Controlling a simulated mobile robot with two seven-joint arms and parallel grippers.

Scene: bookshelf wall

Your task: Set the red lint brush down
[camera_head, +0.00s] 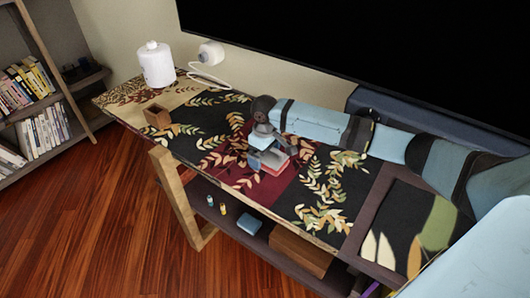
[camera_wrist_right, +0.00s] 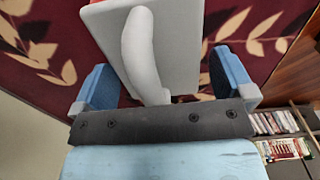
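The red lint brush (camera_wrist_right: 185,40) is in the right wrist view, showing a pale grey plate, a curved grey handle and a little red at the top edge. My right gripper (camera_wrist_right: 163,82) has its two blue fingers spread wide, one on each side of the handle, with gaps between fingers and handle. In the head view the right gripper (camera_head: 264,156) is low over the patterned tabletop (camera_head: 240,178), and the brush is mostly hidden beneath it. The brush is at or close to the tabletop; exact contact is hidden. My left gripper is not in view.
A small wooden box (camera_head: 157,117) and a white canister (camera_head: 156,64) stand toward the table's left end. A white lamp-like object (camera_head: 211,53) is by the wall. A dark screen (camera_head: 400,45) hangs behind. Small items sit on the shelf below. A bookshelf (camera_head: 40,110) stands at left.

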